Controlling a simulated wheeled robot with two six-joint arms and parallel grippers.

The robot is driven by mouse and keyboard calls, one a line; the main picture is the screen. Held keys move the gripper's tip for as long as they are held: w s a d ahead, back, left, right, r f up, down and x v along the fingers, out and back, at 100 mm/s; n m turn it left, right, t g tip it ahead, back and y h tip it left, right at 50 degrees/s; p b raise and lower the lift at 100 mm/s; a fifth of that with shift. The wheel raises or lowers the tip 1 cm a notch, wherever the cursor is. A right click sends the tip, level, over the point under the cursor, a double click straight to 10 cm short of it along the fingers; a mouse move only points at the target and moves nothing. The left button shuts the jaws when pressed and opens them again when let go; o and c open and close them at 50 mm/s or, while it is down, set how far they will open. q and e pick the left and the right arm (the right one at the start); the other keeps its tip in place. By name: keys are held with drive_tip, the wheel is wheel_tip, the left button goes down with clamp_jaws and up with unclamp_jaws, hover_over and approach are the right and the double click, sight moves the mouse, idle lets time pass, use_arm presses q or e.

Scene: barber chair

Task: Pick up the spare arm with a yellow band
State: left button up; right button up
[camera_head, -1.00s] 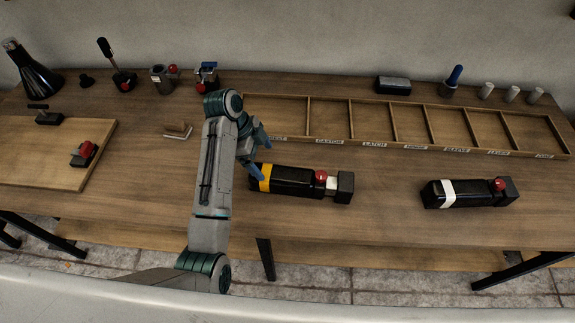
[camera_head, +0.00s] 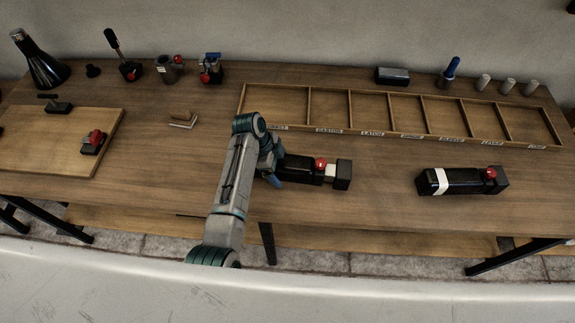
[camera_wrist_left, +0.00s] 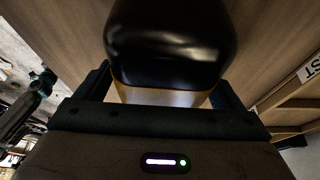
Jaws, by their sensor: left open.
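The spare arm with the yellow band (camera_head: 304,170) is a black padded bar with a red knob and a dark block at its right end. It lies on the table in front of the divided tray. My left gripper (camera_head: 271,167) is at its left end and hides the band in the head view. In the left wrist view, the black pad (camera_wrist_left: 170,45) fills the top middle, and its yellow band (camera_wrist_left: 165,97) sits between the two open fingers (camera_wrist_left: 162,92). I cannot tell whether the fingers touch it. My right gripper is not in view.
A similar black arm with a white band (camera_head: 462,181) lies to the right. The divided wooden tray (camera_head: 400,134) runs behind both. A wooden board (camera_head: 55,146) with a red-knobbed part is at left. Bottles and small parts stand along the back. Table between the two arms is clear.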

use_arm(q)
drive_tip(key=shift+w, duration=0.1)
drive_tip(key=shift+c, duration=1.3)
drive_tip(key=c, duration=1.1)
drive_tip(key=shift+c, duration=0.8)
drive_tip(key=shift+r, duration=0.15)
